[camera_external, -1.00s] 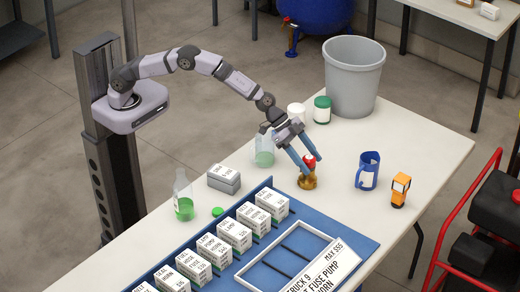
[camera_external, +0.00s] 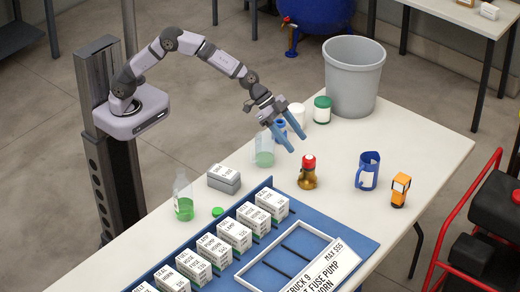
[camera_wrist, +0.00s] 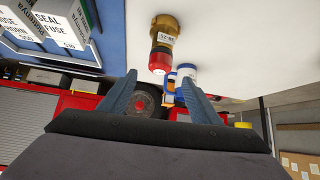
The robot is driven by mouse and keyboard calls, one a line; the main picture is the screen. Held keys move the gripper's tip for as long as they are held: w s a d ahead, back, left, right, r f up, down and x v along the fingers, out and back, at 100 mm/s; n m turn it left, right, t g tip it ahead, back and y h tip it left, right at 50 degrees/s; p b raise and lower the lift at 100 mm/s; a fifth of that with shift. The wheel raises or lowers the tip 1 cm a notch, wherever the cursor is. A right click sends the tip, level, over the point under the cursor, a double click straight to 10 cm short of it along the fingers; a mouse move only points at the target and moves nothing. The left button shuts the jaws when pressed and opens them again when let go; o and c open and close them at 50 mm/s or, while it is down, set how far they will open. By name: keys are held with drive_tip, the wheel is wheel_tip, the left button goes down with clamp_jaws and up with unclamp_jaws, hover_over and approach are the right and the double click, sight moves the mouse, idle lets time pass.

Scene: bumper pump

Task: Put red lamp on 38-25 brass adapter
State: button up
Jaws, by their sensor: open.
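The red lamp (camera_external: 309,160) sits on top of the brass adapter (camera_external: 308,179), upright on the white table in the external view. In the wrist view the red lamp (camera_wrist: 159,61) and the brass adapter (camera_wrist: 165,28), with a white label on its side, show in line and touching. My gripper (camera_external: 298,146) is open and empty, above and to the left of the lamp, apart from it. Its two blue fingers (camera_wrist: 162,97) are spread in the wrist view with nothing between them. How the lamp is seated inside the adapter is hidden.
A blue mug (camera_external: 367,172) and an orange device (camera_external: 399,190) stand to the right. Bottles, a green-lidded jar (camera_external: 322,110) and a grey bin (camera_external: 353,78) stand behind and left. A blue board (camera_external: 345,240) with several white boxes and a tray lies in front.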

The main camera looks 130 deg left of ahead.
drive_tip(key=shift+v, duration=1.4)
drive_tip(key=s+d+f+g, duration=0.1)
drive_tip(key=s+d, duration=0.3)
drive_tip(key=d, duration=0.1)
drive_tip(key=s+d+f+g+h, duration=0.1)
drive_tip(key=s+d, duration=0.3)
drive_tip(key=d, duration=0.2)
drive_tip(key=s+d+f+m+g+h, duration=0.1)
drive_tip(key=s+d, duration=0.3)
drive_tip(key=d, duration=0.2)
drive_tip(key=shift+s+f+g, duration=0.15)
drive_tip(key=shift+f+g, duration=0.05)
drive_tip(key=shift+g, duration=0.2)
drive_tip(key=s+d+f+g, duration=0.2)
drive_tip(key=s+d, duration=0.1)
drive_tip(key=s, duration=0.9)
drive_tip(key=s+d+f+g, duration=0.3)
drive_tip(key=s+d, duration=0.1)
drive_tip(key=s, duration=0.8)
drive_tip(key=shift+d+m+y, duration=0.15)
drive_tip(key=shift+m+y, duration=0.15)
drive_tip(key=shift+y, duration=0.1)
drive_tip(key=shift+s+r, duration=0.1)
drive_tip(key=shift+r, duration=0.05)
